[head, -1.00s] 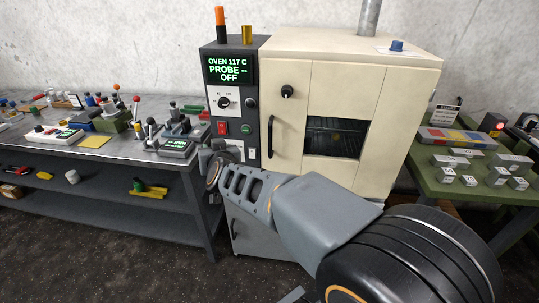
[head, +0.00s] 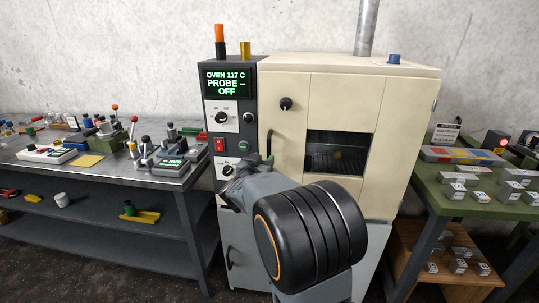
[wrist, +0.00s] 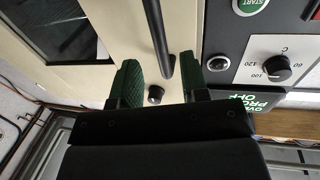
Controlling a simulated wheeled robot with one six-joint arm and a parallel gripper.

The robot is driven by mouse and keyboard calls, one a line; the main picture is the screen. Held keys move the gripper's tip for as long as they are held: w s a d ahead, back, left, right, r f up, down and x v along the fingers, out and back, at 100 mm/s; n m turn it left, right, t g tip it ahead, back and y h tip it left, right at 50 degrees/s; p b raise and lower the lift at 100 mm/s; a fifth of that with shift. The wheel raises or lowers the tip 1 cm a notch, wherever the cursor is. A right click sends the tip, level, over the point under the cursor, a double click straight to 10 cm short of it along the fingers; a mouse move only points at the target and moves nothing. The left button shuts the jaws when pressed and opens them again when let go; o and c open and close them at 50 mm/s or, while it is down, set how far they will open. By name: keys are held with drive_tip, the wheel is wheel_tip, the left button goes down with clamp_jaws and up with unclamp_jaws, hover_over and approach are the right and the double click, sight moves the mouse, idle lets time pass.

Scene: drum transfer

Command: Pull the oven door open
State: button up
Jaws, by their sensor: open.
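The cream oven (head: 400,85) has a front door (head: 290,150) with a dark window, and the door looks closed. Its black vertical bar handle (head: 270,146) is on the door's left side, its lower part hidden by my arm. My gripper (head: 258,162) is in front of the lower handle area, mostly hidden by my wrist. In the wrist view, my gripper (wrist: 160,82) is open with green pads, and the handle (wrist: 157,35) runs down to the gap between the fingers. I cannot tell whether either finger touches it.
The dark control panel (head: 228,110) with display, dials and buttons stands close left of the handle. A grey workbench (head: 140,168) with tools is at left. A green table (head: 430,188) with small blocks is at right. A round black door knob (head: 286,104) sits above the handle.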

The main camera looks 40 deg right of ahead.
sight(268, 154)
drive_tip(key=shift+x, duration=2.85)
clamp_jaws()
